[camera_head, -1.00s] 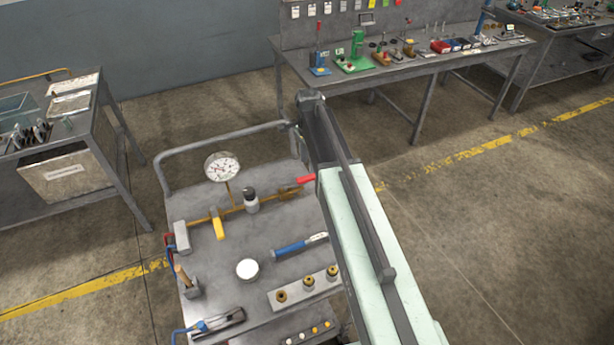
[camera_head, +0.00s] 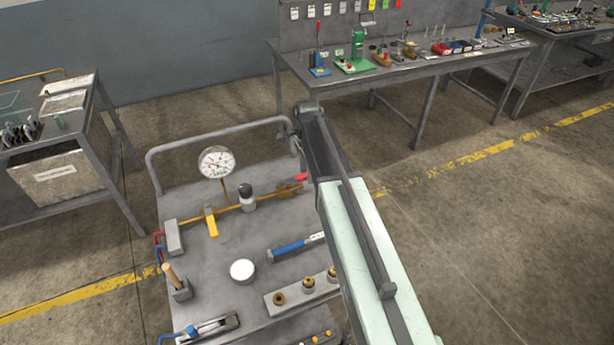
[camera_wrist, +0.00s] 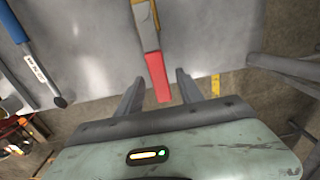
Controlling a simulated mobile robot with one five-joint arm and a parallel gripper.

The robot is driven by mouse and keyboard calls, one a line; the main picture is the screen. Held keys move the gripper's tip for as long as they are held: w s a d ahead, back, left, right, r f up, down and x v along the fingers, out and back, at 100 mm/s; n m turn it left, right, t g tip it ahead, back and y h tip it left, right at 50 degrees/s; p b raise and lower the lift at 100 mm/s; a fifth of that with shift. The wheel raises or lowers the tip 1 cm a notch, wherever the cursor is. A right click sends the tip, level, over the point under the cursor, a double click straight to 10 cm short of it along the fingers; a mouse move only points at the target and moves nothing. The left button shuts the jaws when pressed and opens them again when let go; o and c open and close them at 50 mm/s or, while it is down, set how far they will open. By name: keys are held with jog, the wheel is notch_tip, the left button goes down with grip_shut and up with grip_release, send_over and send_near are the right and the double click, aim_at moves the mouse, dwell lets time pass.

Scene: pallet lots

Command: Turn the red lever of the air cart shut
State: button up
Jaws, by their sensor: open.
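The air cart (camera_head: 222,260) is a grey wheeled table with a brass pipe (camera_head: 238,207) across its top and a white round gauge (camera_head: 217,162). The red lever (camera_head: 302,177) sits at the pipe's right end, partly hidden behind my arm in the head view. In the wrist view the red lever (camera_wrist: 157,76) points toward my gripper (camera_wrist: 158,88), its end between the two open fingers. The fingers stand apart from it on both sides. A yellow lever (camera_head: 211,222) sits further left on the pipe. My fingertips are hidden in the head view.
A blue-handled tool (camera_head: 290,248), a white round lid (camera_head: 242,271) and a block with brass fittings (camera_head: 303,292) lie on the cart. The cart's push rail (camera_head: 215,135) runs along its back. A long workbench (camera_head: 400,66) stands behind. Floor at right is clear.

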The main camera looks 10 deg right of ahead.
grip_shut()
dwell(1.4)
